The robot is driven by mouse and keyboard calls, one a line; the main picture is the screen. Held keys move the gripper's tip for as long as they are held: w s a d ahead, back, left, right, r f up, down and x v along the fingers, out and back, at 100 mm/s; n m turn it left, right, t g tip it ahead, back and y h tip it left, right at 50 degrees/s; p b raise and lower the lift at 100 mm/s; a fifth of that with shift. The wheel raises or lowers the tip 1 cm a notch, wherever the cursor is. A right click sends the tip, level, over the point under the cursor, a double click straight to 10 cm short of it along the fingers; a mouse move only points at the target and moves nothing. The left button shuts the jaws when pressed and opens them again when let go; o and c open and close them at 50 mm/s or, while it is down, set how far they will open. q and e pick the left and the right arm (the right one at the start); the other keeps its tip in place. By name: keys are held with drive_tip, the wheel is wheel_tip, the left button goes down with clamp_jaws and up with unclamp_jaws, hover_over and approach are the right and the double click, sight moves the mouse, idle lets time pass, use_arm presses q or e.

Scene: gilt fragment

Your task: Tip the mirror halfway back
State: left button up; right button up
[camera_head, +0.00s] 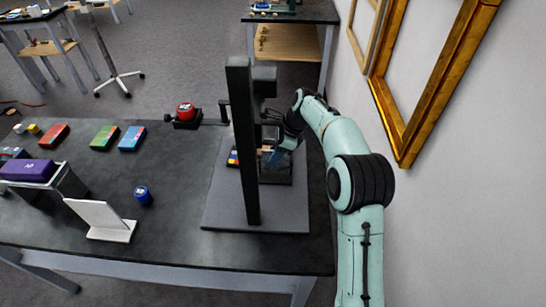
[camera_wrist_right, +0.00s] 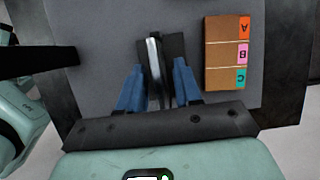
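My right gripper (camera_head: 284,140) reaches in from the right beside a dark upright stand (camera_head: 246,170) on a grey base plate (camera_head: 225,205). In the right wrist view the blue fingers (camera_wrist_right: 158,85) are apart, one on each side of a thin dark part with a bright silvery strip (camera_wrist_right: 154,60). This part may be the mirror seen nearly edge-on; its tilt is hard to judge. Gaps show between it and the fingers, so I see no clear grip. The stand's post hides part of this area in the head view. My left gripper is not in view.
A block labelled A, B, C (camera_wrist_right: 222,55) lies close to the right gripper. A leaning white panel (camera_head: 100,216), a blue jar (camera_head: 142,194) and several coloured boxes stand left on the dark table (camera_head: 180,245). A gilt frame (camera_head: 402,135) hangs on the right wall.

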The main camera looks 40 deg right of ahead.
drive_tip(key=shift+a+f, duration=0.2)
drive_tip(key=shift+f, duration=0.5)
drive_tip(key=shift+w+f, duration=0.15)
drive_tip(key=shift+w, duration=0.05)
drive_tip(key=shift+c, duration=0.3)
clamp_jaws()
